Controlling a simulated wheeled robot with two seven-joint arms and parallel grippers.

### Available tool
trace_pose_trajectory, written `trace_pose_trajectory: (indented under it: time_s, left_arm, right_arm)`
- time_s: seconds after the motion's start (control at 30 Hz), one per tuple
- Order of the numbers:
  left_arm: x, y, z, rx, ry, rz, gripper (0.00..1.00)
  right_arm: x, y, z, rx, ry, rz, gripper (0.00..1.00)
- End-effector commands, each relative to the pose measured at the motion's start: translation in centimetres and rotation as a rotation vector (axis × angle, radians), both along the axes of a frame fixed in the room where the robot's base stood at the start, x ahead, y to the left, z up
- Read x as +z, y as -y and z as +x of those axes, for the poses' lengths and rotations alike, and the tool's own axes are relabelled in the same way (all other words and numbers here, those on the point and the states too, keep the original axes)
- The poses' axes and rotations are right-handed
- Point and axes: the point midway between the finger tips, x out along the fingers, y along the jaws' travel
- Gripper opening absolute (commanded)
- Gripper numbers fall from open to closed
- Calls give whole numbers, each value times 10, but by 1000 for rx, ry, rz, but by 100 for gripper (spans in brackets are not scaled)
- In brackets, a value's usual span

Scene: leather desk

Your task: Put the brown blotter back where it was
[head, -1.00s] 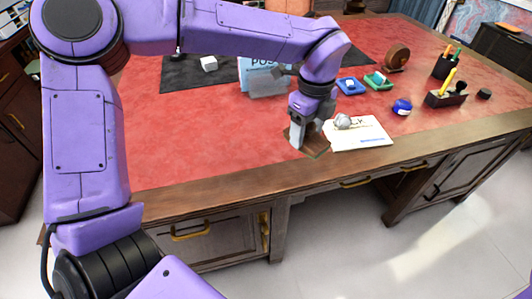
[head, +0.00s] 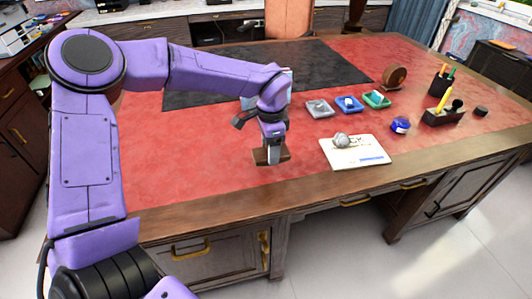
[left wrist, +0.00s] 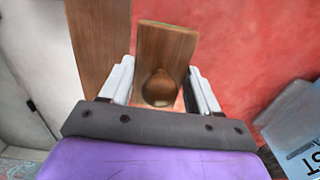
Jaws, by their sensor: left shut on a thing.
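The brown blotter (head: 261,157) is a small wooden block with a round knob, near the front edge of the red desk top, left of the white card. My left gripper (head: 272,150) points down on it. In the left wrist view the blotter (left wrist: 168,42) lies between my two pale fingers (left wrist: 161,92), with its knob toward me. The gripper is shut on it. I cannot tell whether its underside touches the desk. My right gripper is not in view.
A white card (head: 355,155) with a silvery ball-like thing (head: 341,139) lies to the right. Behind are grey (head: 319,109), blue (head: 349,104) and green (head: 377,99) trays. A blue jar (head: 400,125) stands farther right. The red surface left of my gripper is clear.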

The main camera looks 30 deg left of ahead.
Motion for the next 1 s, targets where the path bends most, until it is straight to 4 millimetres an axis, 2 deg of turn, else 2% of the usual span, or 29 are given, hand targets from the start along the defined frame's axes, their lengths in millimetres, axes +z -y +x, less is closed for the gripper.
trace_pose_trajectory:
  time_s: [0.17,0.23,0.33,0.73,0.77,0.8,0.83,1.0]
  left_arm:
    - [-18,-16,4,1,0,0,37]
    - [-33,-15,4,-1,-2,1,37]
    - [-46,-15,4,-1,0,0,37]
    - [-53,-15,4,0,2,-1,37]
    - [-52,-15,4,0,1,0,71]
    - [-52,-15,4,0,1,0,84]
    - [-52,-15,4,0,1,0,87]
    - [-51,-15,4,0,1,0,87]
  right_arm:
    - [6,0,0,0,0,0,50]
    - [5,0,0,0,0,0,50]
    - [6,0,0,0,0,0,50]
    - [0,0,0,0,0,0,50]
    - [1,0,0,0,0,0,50]
    - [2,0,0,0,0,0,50]
    - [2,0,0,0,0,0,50]
    - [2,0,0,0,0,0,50]
